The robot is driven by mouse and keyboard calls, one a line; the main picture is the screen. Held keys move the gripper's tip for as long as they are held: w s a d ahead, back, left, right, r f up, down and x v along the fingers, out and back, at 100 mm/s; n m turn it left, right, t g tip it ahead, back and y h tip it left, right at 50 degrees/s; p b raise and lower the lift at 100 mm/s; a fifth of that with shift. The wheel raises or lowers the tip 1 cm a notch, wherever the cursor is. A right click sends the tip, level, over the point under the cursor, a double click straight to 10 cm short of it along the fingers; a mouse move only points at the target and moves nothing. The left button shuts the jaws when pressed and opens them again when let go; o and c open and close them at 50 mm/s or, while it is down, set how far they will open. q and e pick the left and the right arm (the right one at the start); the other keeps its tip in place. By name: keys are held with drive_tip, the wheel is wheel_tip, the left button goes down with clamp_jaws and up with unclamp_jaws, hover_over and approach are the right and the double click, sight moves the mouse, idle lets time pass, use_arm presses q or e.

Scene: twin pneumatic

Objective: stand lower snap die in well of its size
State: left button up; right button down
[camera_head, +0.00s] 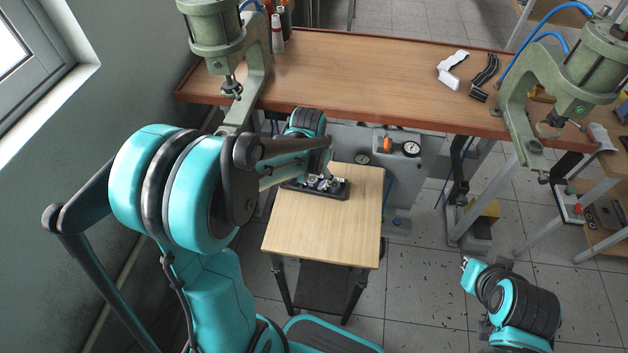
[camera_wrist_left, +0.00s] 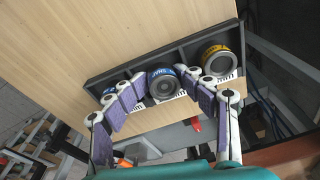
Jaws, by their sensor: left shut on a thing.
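A small round metal die with a blue band (camera_wrist_left: 163,84) is between the fingers of my left gripper (camera_wrist_left: 164,80). The gripper is shut on it, over a long black tray (camera_wrist_left: 200,42). Whether the die touches the tray's floor I cannot tell. A similar die with a yellow band (camera_wrist_left: 217,60) stands in the tray to the right, apart from the fingers. The left end of the tray is partly hidden by a finger. In the head view my left gripper (camera_head: 323,182) is over the tray (camera_head: 341,189). My right gripper (camera_head: 466,264) is low at the right, too small to judge.
The tray lies at the far edge of a small wooden table (camera_head: 322,235), whose near part is clear. Behind is a workbench (camera_head: 380,80) with a green press at the left (camera_head: 217,30) and another at the right (camera_head: 575,80). A white part (camera_head: 451,70) and black part (camera_head: 485,77) lie there.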

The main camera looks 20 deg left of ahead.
sight(311, 183)
use_arm(q)
drive_tip(key=shift+r+p, duration=0.35)
wheel_tip(311, 183, up, 11)
drive_tip(key=s+p, duration=0.1)
drive_tip(key=p, duration=0.4)
drive_tip(key=s+d+r+t, duration=0.2)
drive_tip(key=s+t, duration=0.1)
drive_tip(key=s, duration=0.3)
drive_tip(key=s+d+r+t, duration=0.2)
drive_tip(key=s+d, duration=0.1)
drive_tip(key=s, duration=0.3)
drive_tip(key=shift+d+r+t, duration=0.15)
drive_tip(key=shift+d+t, duration=0.1)
drive_tip(key=shift+t, duration=0.15)
